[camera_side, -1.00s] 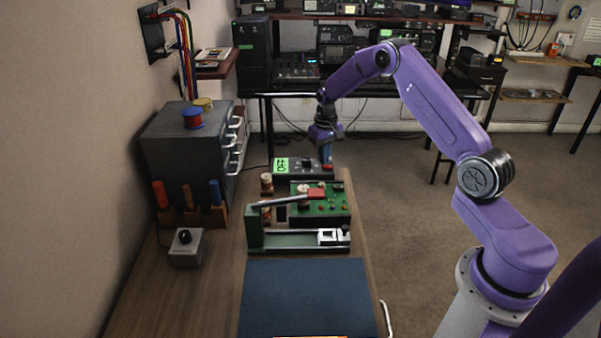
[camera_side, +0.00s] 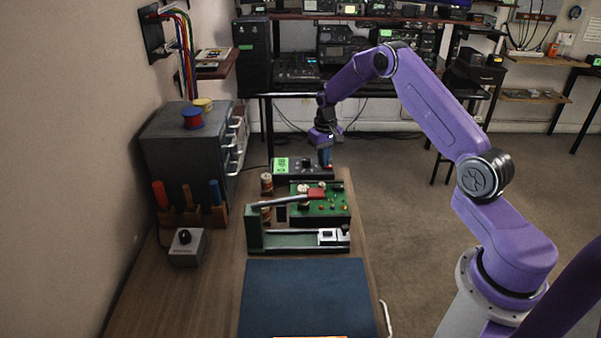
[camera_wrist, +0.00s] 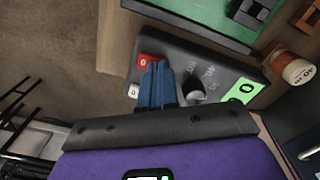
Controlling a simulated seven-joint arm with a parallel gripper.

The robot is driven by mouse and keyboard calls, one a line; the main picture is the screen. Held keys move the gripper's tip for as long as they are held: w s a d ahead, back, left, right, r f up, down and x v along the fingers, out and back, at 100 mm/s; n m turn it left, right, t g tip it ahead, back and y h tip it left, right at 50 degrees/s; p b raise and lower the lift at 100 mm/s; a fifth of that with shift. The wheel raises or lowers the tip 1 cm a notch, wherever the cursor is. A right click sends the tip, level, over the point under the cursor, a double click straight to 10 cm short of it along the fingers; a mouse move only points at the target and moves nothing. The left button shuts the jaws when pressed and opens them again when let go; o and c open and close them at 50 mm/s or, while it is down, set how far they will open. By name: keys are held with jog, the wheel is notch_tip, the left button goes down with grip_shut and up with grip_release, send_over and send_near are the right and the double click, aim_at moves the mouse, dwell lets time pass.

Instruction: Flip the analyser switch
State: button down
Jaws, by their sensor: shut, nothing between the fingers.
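The analyser (camera_side: 290,173) is a dark box at the far end of the bench, with a green display (camera_side: 281,164) and a knob. In the wrist view, the analyser box (camera_wrist: 200,62) shows a green display (camera_wrist: 243,90), a black knob (camera_wrist: 194,90) and a red switch (camera_wrist: 147,62) marked 0, with a small white piece (camera_wrist: 133,91) beside it. My gripper (camera_wrist: 157,68) has its blue fingers together and empty, with the tips right beside the red switch. I cannot tell whether they touch it. In the side view my gripper (camera_side: 325,163) is over the analyser's right end.
A green circuit board (camera_side: 325,209) and a green-based fixture with a red-ended lever (camera_side: 290,240) stand nearer on the bench. A grey drawer cabinet (camera_side: 185,150) is further left. The blue mat (camera_side: 305,295) is clear.

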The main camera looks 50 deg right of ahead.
jog(key=shift+r, duration=3.45)
jog(key=shift+a, duration=0.2)
jog(key=s+a+r+n, duration=0.45)
jog(key=s+a, duration=0.25)
jog(key=a, duration=0.4)
jog(key=s+a+r+n, duration=0.3)
jog(key=s+a+r, duration=0.3)
jog(key=a, duration=0.5)
jog(key=s+a+n, duration=0.1)
jog(key=s+n, duration=0.7)
jog(key=s, duration=1.9)
jog(key=shift+s+r, duration=0.25)
jog(key=shift+s, duration=0.15)
